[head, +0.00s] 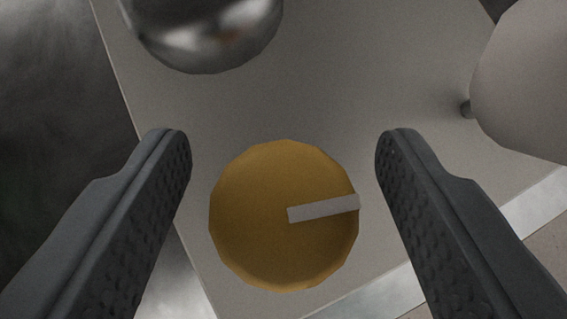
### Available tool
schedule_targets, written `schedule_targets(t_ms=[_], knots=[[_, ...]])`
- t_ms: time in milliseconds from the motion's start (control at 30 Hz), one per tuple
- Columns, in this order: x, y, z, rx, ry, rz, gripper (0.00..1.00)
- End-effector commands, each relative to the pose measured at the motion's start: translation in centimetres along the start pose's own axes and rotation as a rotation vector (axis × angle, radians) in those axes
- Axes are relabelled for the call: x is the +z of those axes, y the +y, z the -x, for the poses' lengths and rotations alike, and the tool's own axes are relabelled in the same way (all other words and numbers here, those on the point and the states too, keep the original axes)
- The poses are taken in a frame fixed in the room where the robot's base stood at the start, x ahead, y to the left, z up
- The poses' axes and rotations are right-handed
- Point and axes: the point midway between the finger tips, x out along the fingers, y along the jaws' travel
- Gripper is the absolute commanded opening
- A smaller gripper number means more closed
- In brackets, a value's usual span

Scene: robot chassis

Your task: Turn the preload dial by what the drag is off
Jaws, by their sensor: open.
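A round orange-yellow dial (262,240) with a faceted edge sits on a light grey panel (300,105). Its pale pointer bar (324,208) runs from near the centre to the right edge, tilted slightly up to the right. My gripper (283,140) is open, with one dark, textured finger on each side of the dial. A gap shows between the dial and each finger, so neither appears to touch it. No scale or number is visible around the dial.
A shiny rounded metal part (208,35) stands at the top left of the panel. A large pale rounded part (525,80) with a small dark stub is at the upper right. The panel's left edge borders a dark grey area (55,90).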

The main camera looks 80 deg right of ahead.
Motion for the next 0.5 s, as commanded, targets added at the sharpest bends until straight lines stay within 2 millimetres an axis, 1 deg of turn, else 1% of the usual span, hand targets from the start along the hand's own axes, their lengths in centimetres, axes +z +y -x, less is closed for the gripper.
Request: schedule_targets(t_ms=[33, 233, 500], knots=[[0.0, 0.0, 0.01, 0.0, 0.0, 0.0, 0.55], [0.0, 0.0, 0.02, 0.0, 0.0, 0.0, 0.16], [-0.02, 0.0, 0.03, -0.011, 0.0, 0.012, 0.15]])
